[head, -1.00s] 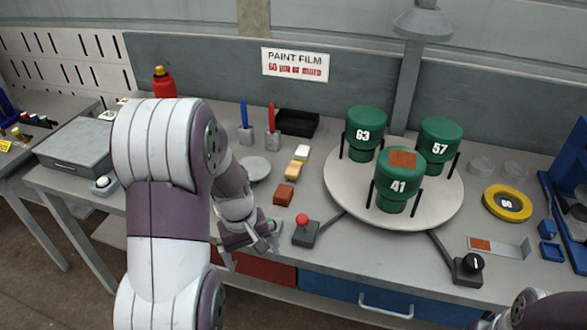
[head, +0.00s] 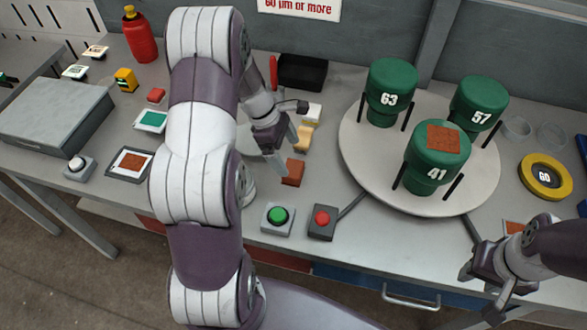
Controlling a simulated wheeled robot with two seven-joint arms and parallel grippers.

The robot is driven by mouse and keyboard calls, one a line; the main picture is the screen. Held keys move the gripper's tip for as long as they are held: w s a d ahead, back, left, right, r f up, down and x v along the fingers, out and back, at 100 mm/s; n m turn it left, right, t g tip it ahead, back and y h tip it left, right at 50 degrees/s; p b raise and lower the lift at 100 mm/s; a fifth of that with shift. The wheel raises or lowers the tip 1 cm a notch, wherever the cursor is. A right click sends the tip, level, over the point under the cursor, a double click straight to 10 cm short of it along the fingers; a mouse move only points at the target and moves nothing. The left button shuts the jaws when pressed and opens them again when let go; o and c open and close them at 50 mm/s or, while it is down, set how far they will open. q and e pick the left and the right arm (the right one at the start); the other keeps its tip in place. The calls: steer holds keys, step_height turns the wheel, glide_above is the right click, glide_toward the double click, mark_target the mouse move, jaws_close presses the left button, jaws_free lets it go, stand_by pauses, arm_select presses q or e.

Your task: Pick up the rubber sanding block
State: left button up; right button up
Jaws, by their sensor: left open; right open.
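A small red-brown block (head: 292,173), which looks like the rubber sanding block, lies on the grey bench left of the round turntable. A tan block (head: 304,138) and a white block (head: 312,113) lie behind it in a row. My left gripper (head: 284,147) is open and empty, pointing down just behind and left of the red-brown block; whether it touches the block is unclear. My arm hides part of the bench there. My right gripper (head: 480,291) is open and empty at the bench's front right.
The turntable (head: 358,165) carries green cylinders 63 (head: 385,80), 57 (head: 472,95) and 41 (head: 425,172). A green button (head: 278,215) and a red button (head: 321,218) stand in front of the block. A black tray (head: 302,72) stands behind. A yellow ring (head: 545,177) lies right.

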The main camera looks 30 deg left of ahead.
mark_target(295, 168)
arm_select(q)
steer(key=x, duration=0.6)
steer(key=shift+s+a+f, duration=0.1)
steer(key=shift+s+f, duration=0.1)
steer(key=shift+s, duration=0.05)
steer(key=shift+w+f, duration=0.15)
steer(key=shift+f, duration=0.1)
steer(key=shift+r, duration=0.1)
steer(key=c, duration=1.2)
steer(key=shift+r, duration=0.1)
steer(key=shift+r, duration=0.35)
steer(key=r, duration=0.2)
steer(key=d+r, duration=0.1)
steer(key=r, duration=0.1)
steer(key=shift+d, duration=0.15)
steer(key=d+r, duration=0.2)
steer(key=d, duration=0.1)
steer(key=d+r, duration=0.2)
steer(key=d, duration=0.2)
steer(key=w+d+r, duration=0.1)
steer(key=d+r, duration=0.1)
steer(key=d, duration=0.1)
steer(key=shift+d, duration=0.2)
